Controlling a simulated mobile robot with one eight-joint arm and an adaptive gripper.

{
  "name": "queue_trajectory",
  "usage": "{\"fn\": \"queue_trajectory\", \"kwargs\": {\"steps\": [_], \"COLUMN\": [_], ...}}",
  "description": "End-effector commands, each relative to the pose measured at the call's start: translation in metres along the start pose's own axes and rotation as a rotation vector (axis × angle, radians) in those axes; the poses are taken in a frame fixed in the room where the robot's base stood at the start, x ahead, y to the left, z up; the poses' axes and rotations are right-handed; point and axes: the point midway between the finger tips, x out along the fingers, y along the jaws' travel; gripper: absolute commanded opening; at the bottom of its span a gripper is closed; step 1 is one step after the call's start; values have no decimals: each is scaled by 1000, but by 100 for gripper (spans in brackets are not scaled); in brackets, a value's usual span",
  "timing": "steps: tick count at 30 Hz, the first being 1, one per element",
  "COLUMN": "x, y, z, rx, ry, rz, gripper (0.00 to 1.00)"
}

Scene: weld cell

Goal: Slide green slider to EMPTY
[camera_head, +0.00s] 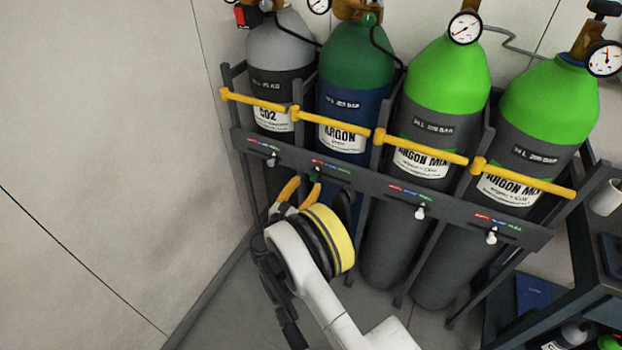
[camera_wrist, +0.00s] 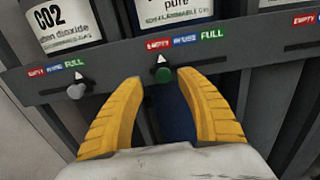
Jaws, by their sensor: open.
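The green slider (camera_wrist: 163,74) is a round green knob on the grey rack rail. Its white pointer stands just below the EMPTY label (camera_wrist: 158,44), at the left of the EMPTY / IN USE / FULL strip. My gripper (camera_wrist: 160,82) has two yellow fingers, spread apart, one on each side of the knob. A gap shows between each finger and the knob in the wrist view. In the head view my gripper (camera_head: 299,192) is at the rail below the ARGON cylinder (camera_head: 356,60), and the knob is small there.
A grey-white slider (camera_wrist: 76,91) sits to the left, below the CO2 cylinder (camera_head: 281,45). Two more white sliders (camera_head: 420,212) (camera_head: 491,237) are on the rail (camera_head: 455,210) to the right. Yellow bars (camera_head: 335,129) cross the cylinders above. A wall (camera_head: 110,150) is at the left.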

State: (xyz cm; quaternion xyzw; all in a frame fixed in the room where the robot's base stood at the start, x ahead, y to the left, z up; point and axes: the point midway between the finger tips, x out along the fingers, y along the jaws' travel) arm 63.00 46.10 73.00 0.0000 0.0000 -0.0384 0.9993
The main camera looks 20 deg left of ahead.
Motion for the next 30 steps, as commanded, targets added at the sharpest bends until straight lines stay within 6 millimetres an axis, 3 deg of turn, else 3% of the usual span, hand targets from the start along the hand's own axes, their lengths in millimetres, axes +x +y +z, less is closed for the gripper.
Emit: {"fn": "queue_trajectory", "kwargs": {"steps": [6,12,30], "x": [-50,-75,-79], "y": [2,1,1], "z": [0,0,2], "rx": [0,0,-2], "ry": [0,0,-1], "rz": [4,4,2], "gripper": [44,44,44]}}
